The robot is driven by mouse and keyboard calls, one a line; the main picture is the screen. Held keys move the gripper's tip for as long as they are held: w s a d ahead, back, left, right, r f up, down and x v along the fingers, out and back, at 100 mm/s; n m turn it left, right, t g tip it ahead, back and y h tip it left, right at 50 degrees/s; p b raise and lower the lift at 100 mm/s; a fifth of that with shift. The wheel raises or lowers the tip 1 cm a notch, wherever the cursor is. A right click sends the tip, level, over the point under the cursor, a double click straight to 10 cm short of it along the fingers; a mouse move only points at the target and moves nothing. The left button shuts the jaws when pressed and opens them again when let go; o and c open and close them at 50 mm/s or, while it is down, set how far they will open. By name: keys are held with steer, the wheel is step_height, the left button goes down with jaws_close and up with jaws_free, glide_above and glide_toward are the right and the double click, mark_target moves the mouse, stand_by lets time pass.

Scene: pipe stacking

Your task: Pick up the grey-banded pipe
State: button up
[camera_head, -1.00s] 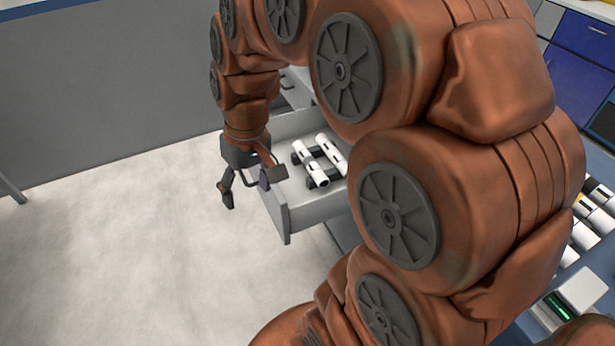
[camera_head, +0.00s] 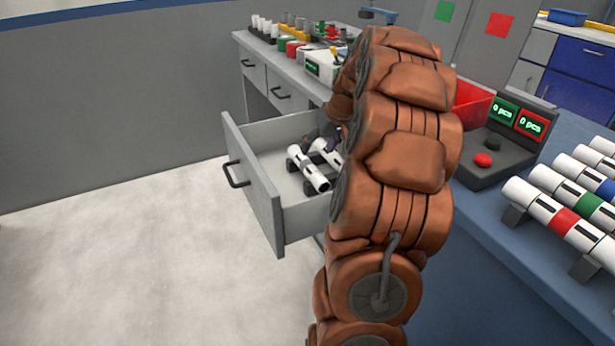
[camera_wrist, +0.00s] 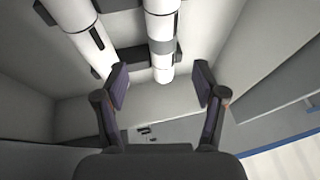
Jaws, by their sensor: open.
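In the wrist view the grey-banded pipe (camera_wrist: 161,28), white with a grey band, runs down between my gripper's fingers. Its near end lies close to the line between the fingertips. My gripper (camera_wrist: 162,84) is open, one finger on each side of this pipe, with gaps between; contact is not visible. A second white pipe with black marks (camera_wrist: 92,38) lies to its left. In the head view two white pipes rest on dark supports inside the open drawer (camera_head: 254,188); the front one (camera_head: 308,170) is clear, the rear one is partly hidden by my arm.
The drawer walls (camera_wrist: 262,40) stand close around my gripper. A counter at the right holds several colour-banded pipes (camera_head: 560,220) and a counter box with displays (camera_head: 505,140). A red bin (camera_head: 470,103) stands behind my arm. Floor at the left is free.

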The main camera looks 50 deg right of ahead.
mark_target(308, 161)
steer(key=shift+b+x, duration=1.1)
steer(key=shift+x, duration=2.85)
steer(key=shift+w+a+r, duration=0.1)
steer(key=shift+w, duration=0.05)
steer(key=c, duration=1.3)
